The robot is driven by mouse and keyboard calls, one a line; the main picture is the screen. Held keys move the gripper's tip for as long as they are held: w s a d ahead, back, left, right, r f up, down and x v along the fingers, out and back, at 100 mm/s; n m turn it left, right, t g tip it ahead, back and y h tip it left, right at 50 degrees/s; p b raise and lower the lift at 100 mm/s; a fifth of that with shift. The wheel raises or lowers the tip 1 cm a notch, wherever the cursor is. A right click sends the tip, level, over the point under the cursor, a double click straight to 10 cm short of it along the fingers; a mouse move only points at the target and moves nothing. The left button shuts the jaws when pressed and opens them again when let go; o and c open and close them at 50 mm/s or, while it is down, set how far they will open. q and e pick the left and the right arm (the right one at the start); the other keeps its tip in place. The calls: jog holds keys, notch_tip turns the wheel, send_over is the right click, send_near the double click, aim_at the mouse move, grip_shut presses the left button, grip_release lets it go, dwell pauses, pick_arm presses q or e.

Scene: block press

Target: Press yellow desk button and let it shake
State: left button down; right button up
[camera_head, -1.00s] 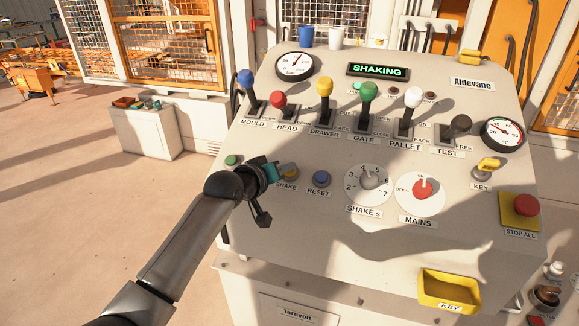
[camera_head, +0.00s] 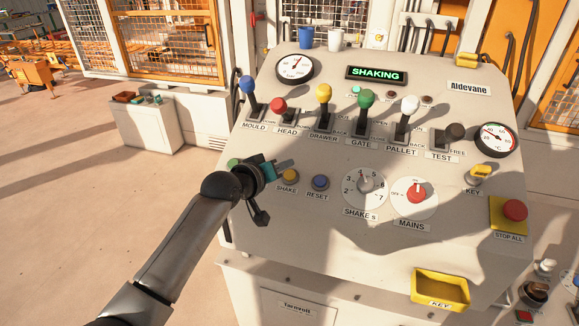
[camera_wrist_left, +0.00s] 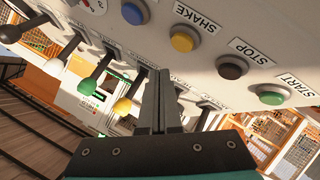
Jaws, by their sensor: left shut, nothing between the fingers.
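The yellow button (camera_head: 290,175), labelled SHAKE, sits on the sloped desk panel (camera_head: 300,230) in the head view, left of the blue RESET button (camera_head: 320,182). The yellow button also shows in the left wrist view (camera_wrist_left: 184,39), apart from the fingers. The green-lit display (camera_head: 376,75) reads SHAKING. My left gripper (camera_head: 286,163) is shut and empty, just above and left of the yellow button. Its closed fingers show in the left wrist view (camera_wrist_left: 158,95). The green button (camera_head: 234,162) is partly hidden behind my left gripper. My right gripper is not in view.
A row of coloured levers, among them the yellow DRAWER lever (camera_head: 324,95), stands behind the buttons. Right of them are the SHAKE s dial (camera_head: 365,187), red MAINS knob (camera_head: 416,193) and red STOP ALL button (camera_head: 514,210). A yellow KEY tray (camera_head: 440,288) is at the front.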

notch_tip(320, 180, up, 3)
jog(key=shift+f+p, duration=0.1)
jog(key=shift+p, duration=1.05)
